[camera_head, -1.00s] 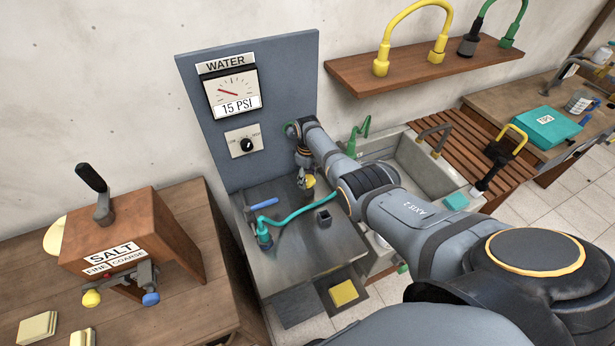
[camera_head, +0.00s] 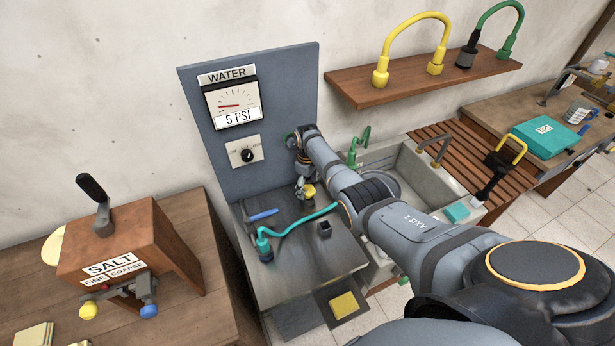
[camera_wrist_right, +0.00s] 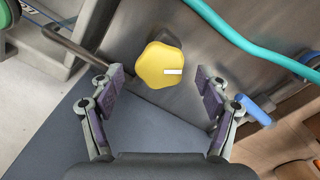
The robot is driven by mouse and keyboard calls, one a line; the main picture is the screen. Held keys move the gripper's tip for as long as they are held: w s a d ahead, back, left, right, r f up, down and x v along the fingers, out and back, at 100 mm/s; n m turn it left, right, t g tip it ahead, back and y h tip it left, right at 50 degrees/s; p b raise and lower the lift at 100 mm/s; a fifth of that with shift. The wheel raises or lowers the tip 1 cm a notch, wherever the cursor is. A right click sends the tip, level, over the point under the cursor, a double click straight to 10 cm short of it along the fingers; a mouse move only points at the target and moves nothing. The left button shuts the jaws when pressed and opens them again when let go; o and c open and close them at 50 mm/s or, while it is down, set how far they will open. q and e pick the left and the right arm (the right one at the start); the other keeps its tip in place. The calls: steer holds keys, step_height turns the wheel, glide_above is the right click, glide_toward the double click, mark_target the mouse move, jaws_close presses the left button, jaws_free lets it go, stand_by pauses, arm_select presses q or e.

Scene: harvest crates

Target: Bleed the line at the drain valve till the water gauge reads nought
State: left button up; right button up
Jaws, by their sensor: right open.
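The water gauge (camera_head: 234,104) is on the upright grey panel (camera_head: 290,90) and reads 5 PSI, its needle pointing left. The drain valve, a yellow knob (camera_head: 309,190), is at the back of the metal bench. In the right wrist view the yellow knob (camera_wrist_right: 160,65) is lobed, and its white mark points right. My right gripper (camera_head: 302,188) is at the knob. In the wrist view my right gripper (camera_wrist_right: 162,85) is open, with a finger on each side of the knob and gaps between. My left gripper is not in view.
A black dial (camera_head: 246,155) is below the gauge. The salt box (camera_head: 130,245) stands left, the sink (camera_head: 400,160) right. A shelf (camera_head: 425,70) is above.

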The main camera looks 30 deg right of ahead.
mark_target(308, 189)
step_height(308, 189, up, 11)
stand_by(0.7)
